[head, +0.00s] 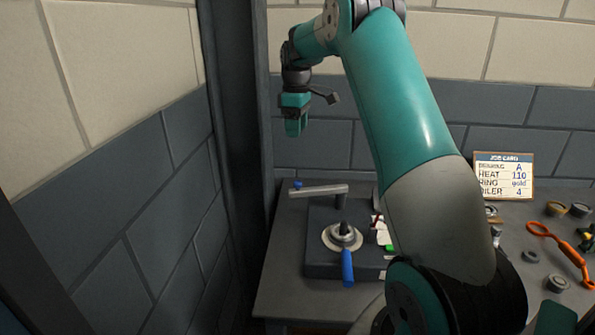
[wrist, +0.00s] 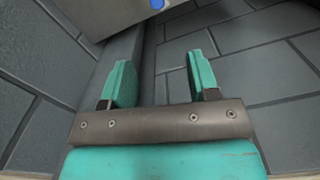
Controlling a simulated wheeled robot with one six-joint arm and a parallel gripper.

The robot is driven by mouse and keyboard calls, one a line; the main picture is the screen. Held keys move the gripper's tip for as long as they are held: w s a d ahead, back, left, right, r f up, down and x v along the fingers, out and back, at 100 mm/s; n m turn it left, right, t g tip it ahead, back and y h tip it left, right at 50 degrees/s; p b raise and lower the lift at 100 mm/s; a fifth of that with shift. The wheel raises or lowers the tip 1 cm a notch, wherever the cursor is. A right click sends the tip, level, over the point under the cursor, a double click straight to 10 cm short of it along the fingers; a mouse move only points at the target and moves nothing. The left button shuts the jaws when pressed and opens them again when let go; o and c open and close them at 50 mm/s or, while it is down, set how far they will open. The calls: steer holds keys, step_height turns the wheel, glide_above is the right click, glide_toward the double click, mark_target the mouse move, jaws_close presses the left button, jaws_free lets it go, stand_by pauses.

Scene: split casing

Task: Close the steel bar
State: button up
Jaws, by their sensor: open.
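The steel bar (head: 318,190) is a pale grey bar lying roughly level across the back of a dark block (head: 322,262) on the table. Its left end reaches past the block's left side, near a small blue knob (head: 298,184). My gripper (head: 295,128) hangs high above the bar, well apart from it, fingers pointing down. The wrist view shows the gripper (wrist: 163,70) open and empty, with a clear gap between its teal fingers. A blue spot (wrist: 157,4) shows at that view's top edge; I cannot tell if it is the same knob.
A blue-handled lever (head: 347,268) sits on a round mount on the block. My arm hides part of the table (head: 285,285). A job card (head: 504,176), an orange tool (head: 556,246) and several small round parts are at right. A dark post (head: 238,130) stands left of my gripper.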

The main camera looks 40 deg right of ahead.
mark_target(297, 182)
steer(key=f+p, duration=0.4)
steer(key=f, duration=1.3)
steer(key=shift+d+f+p, duration=0.15)
steer(key=shift+d+p, duration=0.05)
steer(key=shift+p, duration=0.2)
jaws_close()
